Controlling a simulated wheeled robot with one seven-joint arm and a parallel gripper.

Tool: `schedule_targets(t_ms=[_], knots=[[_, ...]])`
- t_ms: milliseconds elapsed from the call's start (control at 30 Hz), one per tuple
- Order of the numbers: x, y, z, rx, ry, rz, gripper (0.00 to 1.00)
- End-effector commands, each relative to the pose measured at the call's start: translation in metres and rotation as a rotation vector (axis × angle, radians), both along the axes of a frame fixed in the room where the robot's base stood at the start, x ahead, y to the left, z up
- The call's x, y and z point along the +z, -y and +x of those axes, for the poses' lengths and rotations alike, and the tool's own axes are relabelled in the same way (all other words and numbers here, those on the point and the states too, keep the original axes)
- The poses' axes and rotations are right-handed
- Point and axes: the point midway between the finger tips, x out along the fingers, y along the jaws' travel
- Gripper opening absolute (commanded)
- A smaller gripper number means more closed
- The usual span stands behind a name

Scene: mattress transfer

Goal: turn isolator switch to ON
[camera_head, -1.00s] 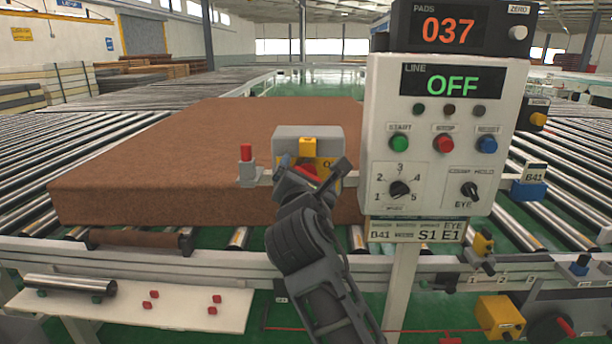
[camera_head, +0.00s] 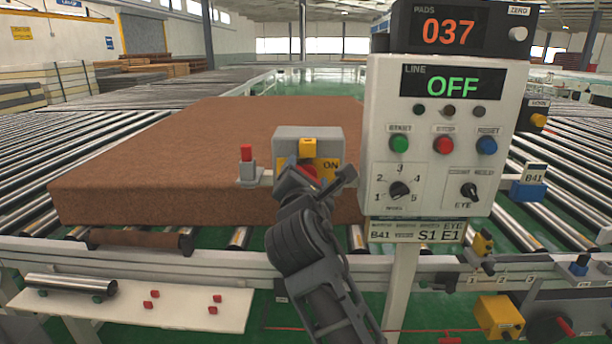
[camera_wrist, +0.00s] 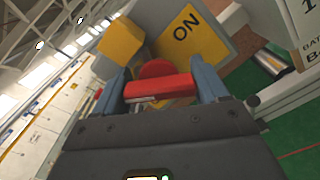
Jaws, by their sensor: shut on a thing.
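The isolator switch is a grey box (camera_head: 290,140) with a yellow plate (camera_head: 329,170) marked ON, left of the control panel in the head view. Its red handle (camera_wrist: 160,87) lies between my fingers in the wrist view, with the round red hub just behind it. My gripper (camera_head: 318,180) is in front of the box; it also shows in the wrist view (camera_wrist: 160,90), shut on the red handle. The ON label (camera_wrist: 186,27) is at the upper right there. My fingers hide part of the yellow plate in the head view.
The control panel (camera_head: 376,130) stands close on the right, its line display (camera_head: 452,86) reading OFF. A brown mattress (camera_head: 180,150) lies on the rollers behind the switch. A small red button post (camera_head: 247,165) stands just left of the box.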

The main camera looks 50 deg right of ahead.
Motion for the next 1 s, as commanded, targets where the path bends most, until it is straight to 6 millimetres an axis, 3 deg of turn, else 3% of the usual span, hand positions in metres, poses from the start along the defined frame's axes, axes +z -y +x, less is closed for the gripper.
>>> schedule_targets(t_ms=[133,167,333,667,1000], knots=[[-0.001,0.0,0.0,0.0,-0.002,0.001,0.42],[-0.001,0.0,0.0,0.0,-0.002,0.001,0.76],[-0.001,0.0,0.0,0.0,-0.002,0.0,0.92],[-0.001,-0.004,-0.003,0.001,-0.002,-0.001,0.94],[-0.002,-0.044,-0.034,0.003,-0.002,-0.001,0.94]])
